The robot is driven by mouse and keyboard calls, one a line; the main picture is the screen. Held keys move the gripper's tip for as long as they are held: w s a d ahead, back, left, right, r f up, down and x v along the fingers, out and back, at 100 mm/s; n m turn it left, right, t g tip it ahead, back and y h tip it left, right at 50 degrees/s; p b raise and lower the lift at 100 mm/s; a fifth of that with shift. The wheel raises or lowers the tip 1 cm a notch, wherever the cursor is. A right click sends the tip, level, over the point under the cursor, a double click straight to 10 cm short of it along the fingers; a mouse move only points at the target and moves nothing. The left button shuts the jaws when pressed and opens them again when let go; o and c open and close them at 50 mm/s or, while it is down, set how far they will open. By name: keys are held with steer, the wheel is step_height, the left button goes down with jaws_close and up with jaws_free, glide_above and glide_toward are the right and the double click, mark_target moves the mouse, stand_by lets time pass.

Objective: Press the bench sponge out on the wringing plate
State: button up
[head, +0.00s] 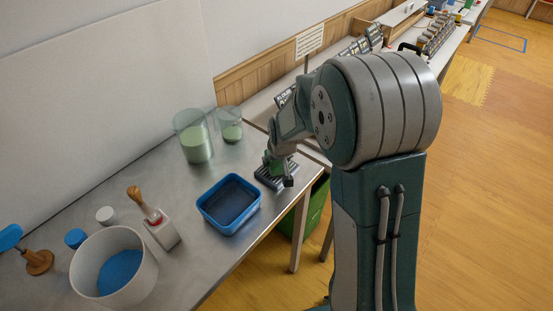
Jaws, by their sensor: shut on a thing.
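The wringing plate (264,182) is a dark ribbed plate on the steel bench, right of the blue tray. My gripper (281,178) points down over it from the upper right. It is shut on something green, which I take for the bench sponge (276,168). Only a small part of the sponge shows, as the fingers and wrist hide the rest. I cannot tell whether the sponge touches the plate or is squeezed flat.
A blue tray (230,204) stands just left of the plate. Two glass jars with pale green contents (196,146) (231,131) stand behind. A green bin (309,213) is below the bench edge.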

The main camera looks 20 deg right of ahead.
steer(key=shift+f, duration=0.4)
stand_by(0.7)
steer(key=shift+r, duration=3.55)
